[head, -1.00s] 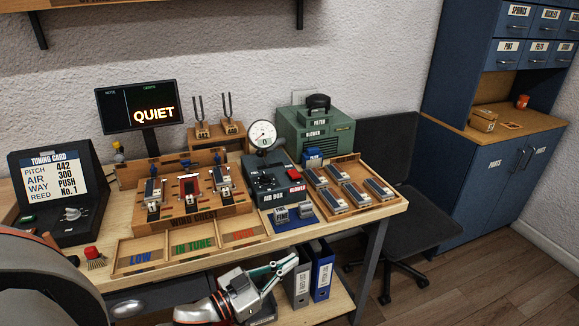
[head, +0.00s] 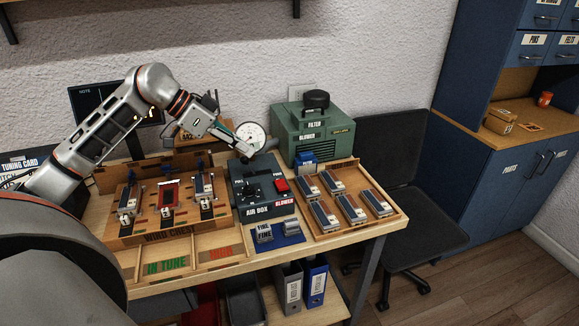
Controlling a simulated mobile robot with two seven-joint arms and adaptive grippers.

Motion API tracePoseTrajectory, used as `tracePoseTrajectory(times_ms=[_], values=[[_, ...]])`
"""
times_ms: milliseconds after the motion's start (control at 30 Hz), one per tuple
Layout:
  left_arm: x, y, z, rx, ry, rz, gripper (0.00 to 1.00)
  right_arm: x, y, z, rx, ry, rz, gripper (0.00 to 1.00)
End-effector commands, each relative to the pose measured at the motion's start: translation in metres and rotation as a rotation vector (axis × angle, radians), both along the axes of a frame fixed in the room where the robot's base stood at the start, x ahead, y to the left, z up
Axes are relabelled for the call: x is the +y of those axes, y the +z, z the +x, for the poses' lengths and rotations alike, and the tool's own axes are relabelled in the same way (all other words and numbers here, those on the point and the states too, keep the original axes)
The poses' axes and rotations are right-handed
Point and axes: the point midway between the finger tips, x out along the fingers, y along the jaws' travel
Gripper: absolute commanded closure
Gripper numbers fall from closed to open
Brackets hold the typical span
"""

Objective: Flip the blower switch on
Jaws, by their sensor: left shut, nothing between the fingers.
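The green blower unit (head: 313,135) stands behind, to the right. My left arm reaches in from the left over the bench. My left gripper (head: 249,153) is shut and empty, above the back of the air box and in front of the round gauge (head: 251,134), partly covering it. It is apart from the switch, up and to the left of it. My right gripper is out of view.
The wind chest (head: 170,226) with reeds lies left of the air box. A wooden tray (head: 352,225) with several reed blocks sits to the right. A blue mat (head: 278,240) lies in front.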

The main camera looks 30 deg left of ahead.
Motion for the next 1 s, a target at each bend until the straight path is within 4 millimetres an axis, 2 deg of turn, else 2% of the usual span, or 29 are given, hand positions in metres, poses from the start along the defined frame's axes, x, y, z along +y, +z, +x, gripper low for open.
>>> tracePoseTrajectory(times_ms=[333, 567, 767, 1000], values=[[0.001, 0.001, 0.0, 0.003, 0.005, 0.002, 1.0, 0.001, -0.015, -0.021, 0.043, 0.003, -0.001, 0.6], [-0.002, -0.003, 0.002, 0.004, 0.005, 0.001, 1.0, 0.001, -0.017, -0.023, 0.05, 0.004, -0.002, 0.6], [-0.017, -0.021, 0.015, 0.003, 0.003, -0.003, 1.0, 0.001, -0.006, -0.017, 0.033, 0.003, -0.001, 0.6], [-0.043, -0.054, 0.038, 0.004, 0.003, -0.002, 1.0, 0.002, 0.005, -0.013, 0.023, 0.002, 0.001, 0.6]])
